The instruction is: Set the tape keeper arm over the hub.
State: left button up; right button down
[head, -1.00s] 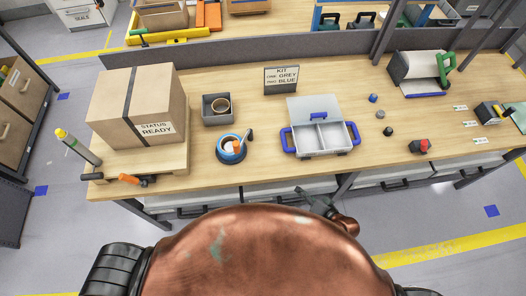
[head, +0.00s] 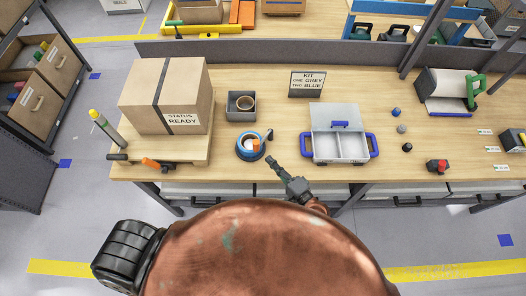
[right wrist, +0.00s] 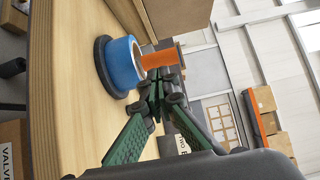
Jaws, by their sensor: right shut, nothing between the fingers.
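The tape roll (head: 250,148) is a blue ring on a dark round base, on the bench right of the pallet. My left gripper is out of view.
A carton (head: 166,95) on a wooden pallet (head: 190,150) stands left of the roll. A grey bin (head: 241,107) is behind it. A kit case (head: 340,148) with blue handles lies open to the right. Bare bench lies between roll and case.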

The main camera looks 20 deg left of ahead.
aim_at(258, 148)
jog(key=x, duration=0.4)
jog(key=shift+p, duration=0.3)
jog(key=shift+w+a, duration=0.25)
jog(key=shift+a, duration=0.1)
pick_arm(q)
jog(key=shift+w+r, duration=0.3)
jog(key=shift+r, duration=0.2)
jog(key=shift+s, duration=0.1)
pick_arm(e)
jog(key=shift+a, duration=0.2)
